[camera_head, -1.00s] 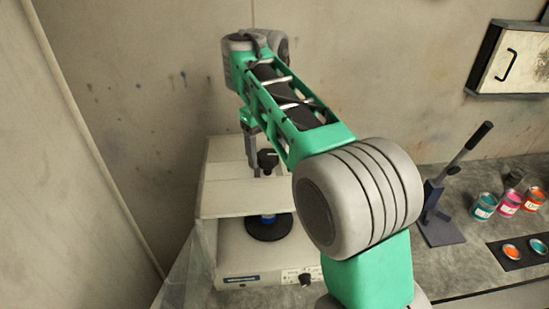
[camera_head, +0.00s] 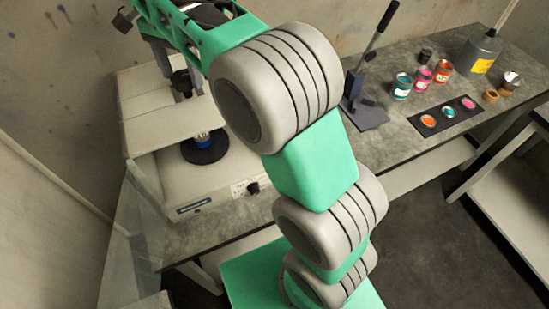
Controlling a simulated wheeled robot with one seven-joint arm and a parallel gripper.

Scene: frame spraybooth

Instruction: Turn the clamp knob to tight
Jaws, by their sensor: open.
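A black knob (camera_head: 182,80), which looks like the clamp knob, stands on top of the white machine (camera_head: 190,185) at the left of the head view. My gripper (camera_head: 161,60) is at the upper left, partly hidden by my green arm. Its grey fingers point down just left of and behind the knob and are open. I cannot tell whether they touch it. The knob's turn position is not readable.
A smaller dark dial (camera_head: 253,187) sits on the machine's front panel. Right of my arm, a lever press (camera_head: 362,100), several paint cans (camera_head: 422,79), a black strip of colour lids (camera_head: 449,115) and a grey canister (camera_head: 477,54) stand on the bench. Bare bench lies between.

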